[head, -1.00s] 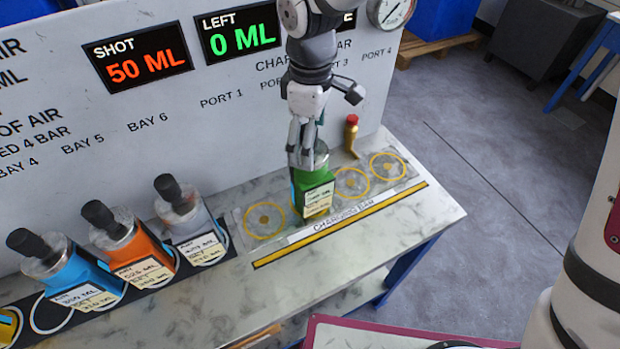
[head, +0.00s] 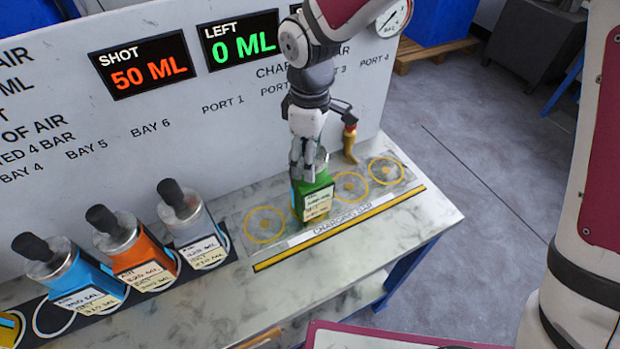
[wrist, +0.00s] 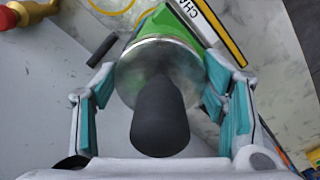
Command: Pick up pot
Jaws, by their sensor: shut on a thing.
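The pot (head: 315,197) is a green vessel with a pale label and a metal top. It stands on the charging bar between yellow ring marks, seemingly over the second ring, which is hidden. My gripper (head: 303,174) comes down from above with its fingers on the pot's upper part. In the wrist view, the pot's metal lid (wrist: 150,65) and black knob (wrist: 160,118) lie between the teal finger pads, and my gripper is shut on it. Part of the green body shows behind the lid. Whether its base touches the bar is unclear.
A grey vessel (head: 192,225), an orange vessel (head: 138,250) and a blue vessel (head: 70,275) stand in a row at left, all black-knobbed. A brass fitting with a red top (head: 349,140) stands behind the bar. The panel (head: 150,125) rises close behind. Rings right of the pot are empty.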

